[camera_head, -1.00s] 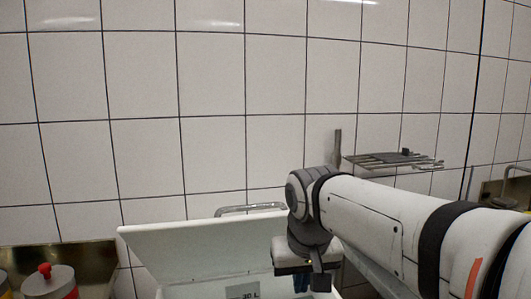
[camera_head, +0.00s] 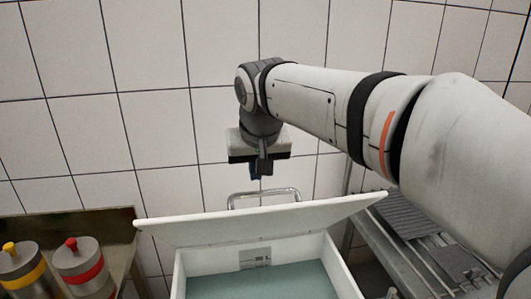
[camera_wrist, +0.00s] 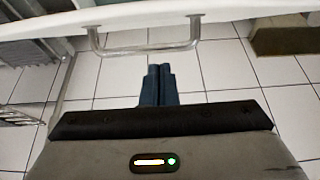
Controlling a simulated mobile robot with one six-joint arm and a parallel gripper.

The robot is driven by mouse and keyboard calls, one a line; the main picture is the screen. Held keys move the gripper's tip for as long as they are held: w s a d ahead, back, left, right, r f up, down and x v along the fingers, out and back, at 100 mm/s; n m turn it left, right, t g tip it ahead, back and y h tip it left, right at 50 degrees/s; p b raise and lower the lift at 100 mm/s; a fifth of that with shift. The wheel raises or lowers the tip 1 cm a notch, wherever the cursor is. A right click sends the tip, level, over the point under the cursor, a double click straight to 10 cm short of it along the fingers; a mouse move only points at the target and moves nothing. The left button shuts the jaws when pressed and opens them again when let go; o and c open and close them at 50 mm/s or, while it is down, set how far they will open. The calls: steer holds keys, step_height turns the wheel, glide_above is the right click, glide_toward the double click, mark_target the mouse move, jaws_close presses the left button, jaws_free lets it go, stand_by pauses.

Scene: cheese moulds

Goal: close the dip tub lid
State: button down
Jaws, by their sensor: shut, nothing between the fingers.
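The white dip tub (camera_head: 345,275) stands in the lower middle of the head view, with blue-green liquid (camera_head: 265,284) inside and a label on its inner back wall. Its white lid (camera_head: 255,222) is raised at the back, tilted up and open. A metal bar handle (camera_head: 264,193) shows behind the lid's upper edge; it also shows in the wrist view (camera_wrist: 145,48) below the lid's white edge (camera_wrist: 150,18). My gripper (camera_head: 260,172) hangs above and behind the lid, beside the handle. In the wrist view its blue fingers (camera_wrist: 159,85) are together and empty, apart from the handle.
Two moulds or canisters, one with a yellow band (camera_head: 22,268) and one with a red band (camera_head: 82,265), stand on a metal surface at the left. A metal rack (camera_head: 420,235) is at the right. A tiled wall (camera_head: 150,130) is behind.

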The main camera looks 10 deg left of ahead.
mark_target(259, 194)
steer(key=shift+x, duration=1.1)
steer(key=shift+s+d+f, duration=0.2)
steer(key=shift+s+f, duration=0.25)
steer(key=shift+s, duration=0.15)
steer(key=shift+s+d+f, duration=0.25)
steer(key=shift+s+f, duration=0.2)
steer(key=shift+s, duration=0.2)
steer(key=shift+s+d+f, duration=0.1)
steer(key=shift+s+f, duration=0.15)
steer(key=shift+f, duration=0.15)
